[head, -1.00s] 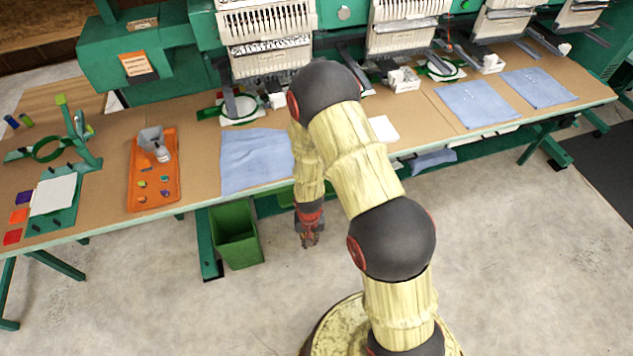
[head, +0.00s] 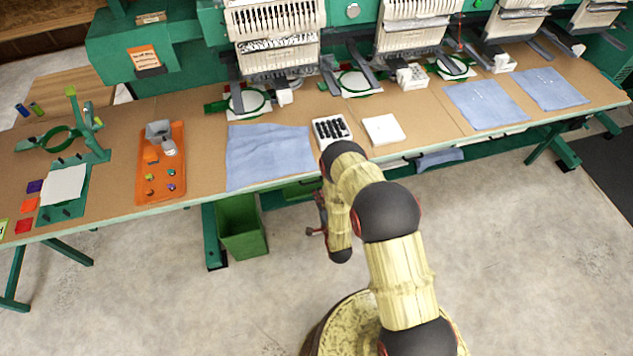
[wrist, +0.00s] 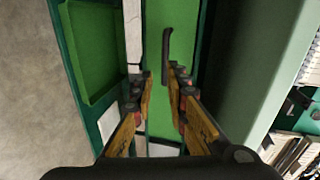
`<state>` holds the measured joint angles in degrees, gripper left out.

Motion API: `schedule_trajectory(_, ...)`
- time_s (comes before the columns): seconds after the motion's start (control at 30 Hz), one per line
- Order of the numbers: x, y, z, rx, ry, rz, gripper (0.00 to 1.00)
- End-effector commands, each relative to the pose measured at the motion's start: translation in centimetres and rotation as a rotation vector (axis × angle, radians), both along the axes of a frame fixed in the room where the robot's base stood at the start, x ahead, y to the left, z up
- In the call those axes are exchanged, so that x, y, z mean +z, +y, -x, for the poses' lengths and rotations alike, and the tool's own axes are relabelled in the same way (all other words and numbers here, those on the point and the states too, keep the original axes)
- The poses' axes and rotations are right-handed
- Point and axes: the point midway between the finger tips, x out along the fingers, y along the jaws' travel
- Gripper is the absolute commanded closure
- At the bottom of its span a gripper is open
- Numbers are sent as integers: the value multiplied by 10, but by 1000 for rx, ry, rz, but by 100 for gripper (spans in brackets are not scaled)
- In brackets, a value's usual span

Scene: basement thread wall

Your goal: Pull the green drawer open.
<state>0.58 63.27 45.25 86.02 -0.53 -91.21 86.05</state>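The green drawer (head: 300,189) sits under the front edge of the long table, mostly in shadow in the head view. In the wrist view its green front (wrist: 187,30) carries a dark bar handle (wrist: 166,55). My gripper (head: 318,214) is in front of the drawer, below the table edge. In the wrist view my gripper (wrist: 158,78) is open, its two fingers apart. The handle appears in the gap between the fingertips, nearer the right finger. I cannot tell whether they touch. The drawer looks shut.
A green bin (head: 241,230) stands on the floor left of my gripper. The table (head: 105,140) holds a blue cloth (head: 268,155), an orange tray (head: 150,190), a black-and-white holder (head: 331,131) and a white block (head: 383,130). Floor in front is clear.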

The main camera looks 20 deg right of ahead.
Motion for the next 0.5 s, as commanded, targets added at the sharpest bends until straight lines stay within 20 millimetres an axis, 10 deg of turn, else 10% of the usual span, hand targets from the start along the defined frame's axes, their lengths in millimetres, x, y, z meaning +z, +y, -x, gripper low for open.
schedule_trajectory(0.5,-6,0,-55,-14,-24,-62,85)
